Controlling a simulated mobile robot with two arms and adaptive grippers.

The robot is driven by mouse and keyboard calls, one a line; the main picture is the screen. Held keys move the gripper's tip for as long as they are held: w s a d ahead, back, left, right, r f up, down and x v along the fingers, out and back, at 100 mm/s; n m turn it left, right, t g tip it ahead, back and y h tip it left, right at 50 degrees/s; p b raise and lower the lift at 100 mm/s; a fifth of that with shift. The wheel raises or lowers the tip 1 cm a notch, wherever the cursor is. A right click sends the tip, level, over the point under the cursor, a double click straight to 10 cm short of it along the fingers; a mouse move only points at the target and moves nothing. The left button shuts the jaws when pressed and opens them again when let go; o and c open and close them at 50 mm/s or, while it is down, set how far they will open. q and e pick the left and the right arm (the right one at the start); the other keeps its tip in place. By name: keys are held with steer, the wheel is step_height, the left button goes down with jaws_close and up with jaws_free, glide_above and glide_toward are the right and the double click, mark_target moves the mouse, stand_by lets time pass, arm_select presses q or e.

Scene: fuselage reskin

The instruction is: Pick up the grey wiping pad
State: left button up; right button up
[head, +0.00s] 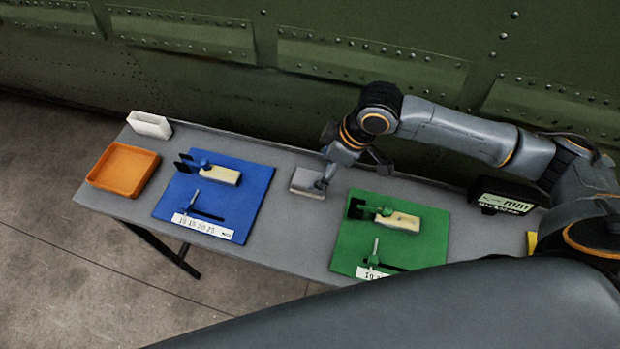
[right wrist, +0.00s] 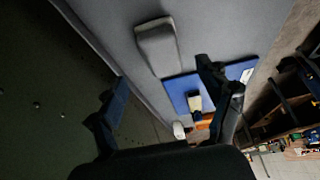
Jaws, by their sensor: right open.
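The grey wiping pad (head: 308,183) lies flat on the grey table, between the blue mat and the green mat. It also shows in the right wrist view as a rounded grey block (right wrist: 157,46), beyond the fingertips. My right gripper (head: 350,170) is open and empty, just to the right of the pad in the head view, with one finger overlapping the pad's right edge. In the right wrist view its two dark fingers (right wrist: 162,85) are spread wide with nothing between them. I cannot tell its exact height above the table. My left gripper is not in view.
The blue mat (head: 250,200) and green mat (head: 430,245) carry tools and pale blocks. An orange tray (head: 124,169) and white holder (head: 150,124) stand at the left end. A black display box (head: 500,197) stands right. The green riveted fuselage wall (head: 300,95) rises behind the table.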

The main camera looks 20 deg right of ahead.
mark_target(311, 179)
steer(key=x, duration=0.3)
steer(key=shift+a+p, duration=0.15)
steer(key=shift+p, duration=0.25)
steer(key=x, duration=0.2)
steer(key=shift+a+f+p, duration=0.2)
steer(key=shift+f+p, duration=0.1)
steer(key=shift+p, duration=0.05)
steer(key=shift+w+a+f, duration=0.1)
steer(key=shift+a+f, duration=0.05)
steer(key=shift+f, duration=0.45)
steer(key=c, duration=1)
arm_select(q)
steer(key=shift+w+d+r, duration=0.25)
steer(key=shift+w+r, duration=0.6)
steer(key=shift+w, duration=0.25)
arm_select(e)
steer(key=shift+c, duration=1.2)
